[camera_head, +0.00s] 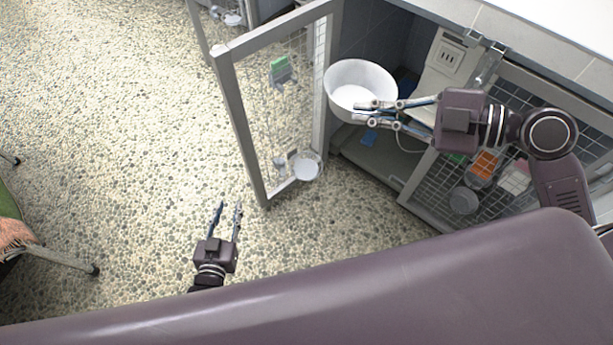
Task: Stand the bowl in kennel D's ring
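A white bowl (350,76) is at the mouth of the open kennel, upright or slightly tilted. My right gripper (362,112) reaches in from the right, with its fingers at the bowl's near rim; it appears shut on the rim, one finger over the inside and one outside. A small round pale holder or dish (307,166) sits low on the open mesh door (238,120); I cannot tell whether it is an empty ring. No kennel letter is readable. My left gripper (228,208) is open and empty above the floor.
A green tag (279,66) hangs on the open door. A closed mesh door (500,140) at the right has a round dish (463,200) and an orange item (484,165) behind or on it. The pebbled floor between is clear.

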